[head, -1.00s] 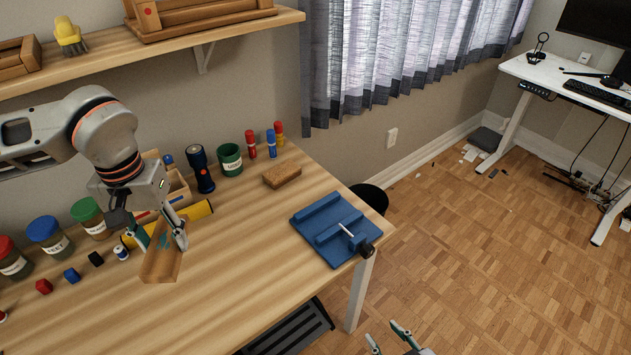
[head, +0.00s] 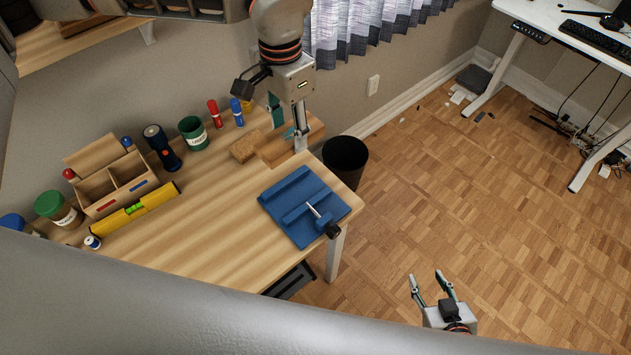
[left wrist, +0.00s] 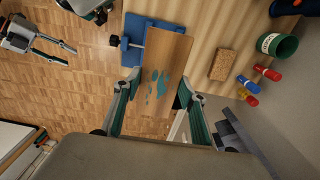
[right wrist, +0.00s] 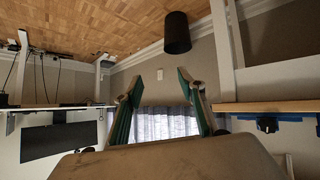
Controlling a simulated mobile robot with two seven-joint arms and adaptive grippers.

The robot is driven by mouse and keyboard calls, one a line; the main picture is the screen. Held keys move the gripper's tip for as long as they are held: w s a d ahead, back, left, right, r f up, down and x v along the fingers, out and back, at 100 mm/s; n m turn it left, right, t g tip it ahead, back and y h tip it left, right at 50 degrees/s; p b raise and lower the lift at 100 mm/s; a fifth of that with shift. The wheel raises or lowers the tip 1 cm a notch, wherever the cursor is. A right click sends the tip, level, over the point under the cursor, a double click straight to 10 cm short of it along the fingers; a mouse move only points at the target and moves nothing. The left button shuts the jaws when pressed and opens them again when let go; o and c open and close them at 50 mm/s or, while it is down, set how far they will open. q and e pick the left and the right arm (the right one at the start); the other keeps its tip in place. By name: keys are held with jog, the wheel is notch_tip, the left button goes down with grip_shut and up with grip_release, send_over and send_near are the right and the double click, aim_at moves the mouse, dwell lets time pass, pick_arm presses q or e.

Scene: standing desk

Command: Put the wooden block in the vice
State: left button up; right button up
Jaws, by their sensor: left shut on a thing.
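The wooden block (head: 283,149) is held by my left gripper (head: 299,138) above the back right part of the table, behind the vice. In the left wrist view the block (left wrist: 166,62) lies between the fingers of my left gripper (left wrist: 155,102) and shows teal smudges on its face. The blue vice (head: 290,201) sits at the table's front right corner with its handle toward the front. Part of the vice (left wrist: 138,33) shows beyond the block in the left wrist view. My right gripper (head: 430,287) is open and empty over the floor, right of the table; it also shows in the right wrist view (right wrist: 163,82).
A brown sponge (head: 245,147), a green pot (head: 193,133), markers (head: 214,113) and a flashlight (head: 160,147) stand along the table's back. A wooden organizer (head: 114,183) and yellow level (head: 133,209) are at left. A black bin (head: 345,162) stands beyond the table's right edge.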

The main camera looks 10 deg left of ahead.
pick_arm(q)
jog(key=shift+d+f, duration=0.15)
jog(key=shift+f, duration=0.25)
notch_tip(320, 180, down, 19)
jog(key=b, duration=0.8)
jog(key=shift+f, duration=0.15)
pick_arm(e)
notch_tip(320, 180, down, 6)
jog(key=a, duration=0.2)
jog(key=shift+a+y, duration=0.15)
jog(key=shift+y, duration=0.15)
jog(key=shift+w+r, duration=0.1)
jog(key=shift+r, duration=0.05)
